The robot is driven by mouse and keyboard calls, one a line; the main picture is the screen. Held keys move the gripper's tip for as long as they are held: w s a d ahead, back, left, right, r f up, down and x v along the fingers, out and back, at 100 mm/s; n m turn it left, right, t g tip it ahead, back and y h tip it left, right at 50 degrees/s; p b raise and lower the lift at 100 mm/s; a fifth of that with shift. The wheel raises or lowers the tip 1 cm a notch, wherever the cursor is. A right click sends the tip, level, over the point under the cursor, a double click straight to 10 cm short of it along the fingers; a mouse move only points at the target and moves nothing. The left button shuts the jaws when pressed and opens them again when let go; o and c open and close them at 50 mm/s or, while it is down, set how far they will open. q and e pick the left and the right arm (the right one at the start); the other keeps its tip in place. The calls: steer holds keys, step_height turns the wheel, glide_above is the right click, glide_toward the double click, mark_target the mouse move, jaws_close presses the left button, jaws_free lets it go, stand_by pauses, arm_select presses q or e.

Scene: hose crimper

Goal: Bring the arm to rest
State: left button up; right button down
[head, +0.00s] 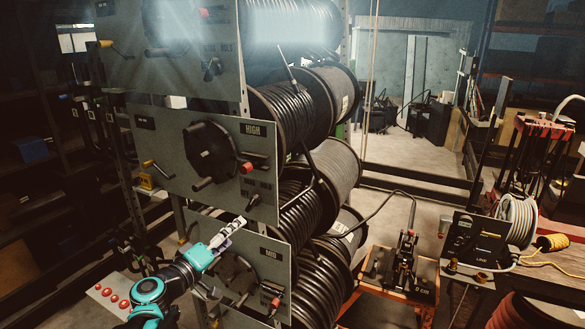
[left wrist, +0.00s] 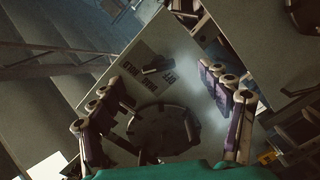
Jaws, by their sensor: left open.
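My left arm comes in from the bottom left of the head view. My left gripper (head: 229,234) is in front of the hose rack, near the upper edge of the panel marked MID (head: 272,268). In the left wrist view the left gripper (left wrist: 165,95) has its fingers spread wide with nothing between them. Beyond the fingers is a grey panel (left wrist: 195,60) with a dark round hub (left wrist: 160,128) and a small black lever (left wrist: 157,68). Whether the fingers touch the panel cannot be told. My right gripper is not in view.
The panel marked HIGH (head: 262,158) with a dark handwheel (head: 210,152) stands above the gripper. Black hose reels (head: 335,165) fill the rack behind. A crimper (head: 403,262) on an orange stand is right of centre. Red buttons (head: 107,292) sit at lower left.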

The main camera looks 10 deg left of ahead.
arm_select(q)
steer(key=s+d+f+m+g+b, duration=0.1)
steer(key=s+d+f+g+b, duration=0.2)
steer(key=f, duration=0.4)
steer(key=s+d+f+m+g+b, duration=0.1)
steer(key=s+d+f+m+b, duration=0.1)
steer(key=s+d+f+b, duration=0.4)
steer(key=s+d+f+m+g+b, duration=0.1)
steer(key=s+f+g+b, duration=0.15)
steer(key=f, duration=0.65)
steer(key=s+a+f+m+g+y+b, duration=0.1)
steer(key=s+a+f+y+b, duration=0.1)
steer(key=s+f+b, duration=0.3)
steer(key=s+a+f+m+g+y+b, duration=0.1)
steer(key=s+f+y+b, duration=0.3)
steer(key=s+f, duration=0.5)
step_height(320, 180, down, 4)
steer(key=shift+a+r+m+g+b, duration=0.1)
steer(key=shift+a+m+g+b, duration=0.25)
steer(key=shift+a+m+b, duration=0.45)
steer(key=shift+c, duration=0.3)
